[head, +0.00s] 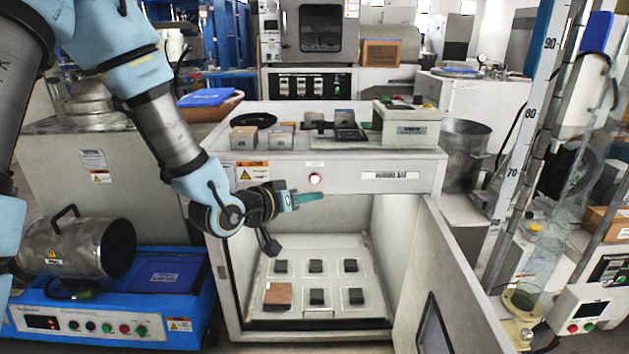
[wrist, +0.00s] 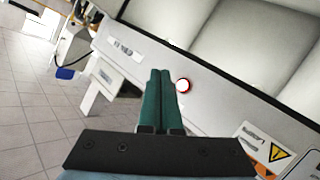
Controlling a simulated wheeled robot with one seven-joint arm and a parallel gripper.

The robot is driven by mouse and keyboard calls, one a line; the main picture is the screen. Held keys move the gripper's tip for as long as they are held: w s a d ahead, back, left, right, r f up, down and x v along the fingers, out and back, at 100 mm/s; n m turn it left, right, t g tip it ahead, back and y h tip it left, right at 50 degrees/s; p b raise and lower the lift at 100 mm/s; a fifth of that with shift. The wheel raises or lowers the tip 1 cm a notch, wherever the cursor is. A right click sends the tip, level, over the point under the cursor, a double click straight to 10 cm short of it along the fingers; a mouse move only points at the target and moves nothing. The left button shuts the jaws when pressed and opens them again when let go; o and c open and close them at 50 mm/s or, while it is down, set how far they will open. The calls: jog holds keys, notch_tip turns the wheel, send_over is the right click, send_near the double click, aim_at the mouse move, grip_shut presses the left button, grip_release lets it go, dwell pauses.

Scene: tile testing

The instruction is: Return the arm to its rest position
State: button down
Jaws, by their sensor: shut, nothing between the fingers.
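My gripper (head: 308,198) is in front of the upper front edge of the white cabinet (head: 408,178) in the head view. Its green fingers point to the right there. In the wrist view the two green fingers of my gripper (wrist: 161,100) lie side by side, shut with nothing between them. My arm (head: 165,125) comes in from the upper left and bends down to the wrist. A round button with a red ring (head: 316,179) is close to the fingertips; it also shows just right of the fingers in the wrist view (wrist: 184,86).
The cabinet door (head: 462,300) stands open to the right. Inside, a white tray (head: 334,312) holds a brown tile (head: 278,294) and several dark blocks. A blue machine (head: 110,322) with a metal cylinder (head: 75,250) stands at left. A glass tube rig stands at right.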

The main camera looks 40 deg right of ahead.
dwell(0.3)
jog(key=w+a+f+n+t+y, duration=0.15)
jog(key=w+a+y, duration=0.25)
jog(key=w+a, duration=0.5)
jog(key=w+a+f+n+t+y, duration=0.15)
jog(key=w+a+y, duration=0.35)
jog(key=a, duration=0.9)
jog(key=s+a+r+n+g+y, duration=0.2)
jog(key=s+a+n+y, duration=0.15)
jog(key=a, duration=0.85)
jog(key=s+a+r+n+g+y, duration=0.1)
jog(key=s+a+n+y, duration=0.2)
jog(key=a, duration=0.8)
notch_tip(320, 180, up, 24)
jog(key=s+h+p, duration=0.1)
jog(key=p, duration=2.3)
jog(key=shift+s+a, duration=0.2)
jog(key=shift+s, duration=0.15)
